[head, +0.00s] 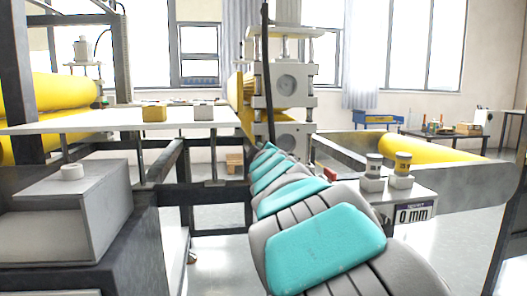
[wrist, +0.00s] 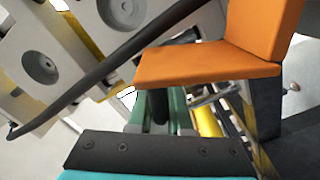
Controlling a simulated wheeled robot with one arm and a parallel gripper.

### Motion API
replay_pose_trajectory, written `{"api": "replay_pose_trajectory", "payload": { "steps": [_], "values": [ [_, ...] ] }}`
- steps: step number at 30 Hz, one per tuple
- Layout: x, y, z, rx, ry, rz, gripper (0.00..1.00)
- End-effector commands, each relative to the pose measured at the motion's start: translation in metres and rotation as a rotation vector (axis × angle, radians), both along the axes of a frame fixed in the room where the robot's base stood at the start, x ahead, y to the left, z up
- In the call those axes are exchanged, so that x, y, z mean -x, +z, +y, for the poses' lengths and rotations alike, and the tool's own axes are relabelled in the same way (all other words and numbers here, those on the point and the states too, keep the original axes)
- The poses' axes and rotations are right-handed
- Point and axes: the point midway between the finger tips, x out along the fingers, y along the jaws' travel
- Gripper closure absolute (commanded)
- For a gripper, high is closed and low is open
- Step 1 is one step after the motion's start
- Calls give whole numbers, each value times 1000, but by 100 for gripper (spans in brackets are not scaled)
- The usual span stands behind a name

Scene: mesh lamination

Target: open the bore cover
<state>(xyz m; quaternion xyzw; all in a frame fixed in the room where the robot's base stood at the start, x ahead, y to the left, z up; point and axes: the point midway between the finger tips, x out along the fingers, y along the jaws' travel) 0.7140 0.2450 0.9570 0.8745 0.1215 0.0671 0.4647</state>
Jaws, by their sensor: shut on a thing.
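In the wrist view, a dark plate with screws (wrist: 160,150) and a teal edge crosses the bottom; I take it as part of my gripper. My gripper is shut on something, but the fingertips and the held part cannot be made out. An orange L-shaped piece (wrist: 210,62) fills the upper right, close to the camera, with a short grey metal bar (wrist: 215,95) just below it. I cannot tell which part is the bore cover. In the head view, my teal and grey arm reaches toward the press frame (head: 287,85) and hides its own end.
A black pole (head: 267,80) stands before the press and runs diagonally in the wrist view (wrist: 120,62). A white table (head: 110,118) lies left, and yellow rollers (head: 440,148) lie right. A box labelled 0 mm (head: 412,213) stands close right of my arm.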

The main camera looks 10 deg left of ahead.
Motion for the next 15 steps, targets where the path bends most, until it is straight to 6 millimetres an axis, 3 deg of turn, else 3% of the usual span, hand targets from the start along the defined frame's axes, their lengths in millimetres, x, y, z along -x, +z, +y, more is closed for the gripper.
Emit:
{"api": "replay_pose_trajectory", "payload": {
  "steps": [15],
  "values": [
    [8,-20,30,328,-1,-92,100]
  ]
}}
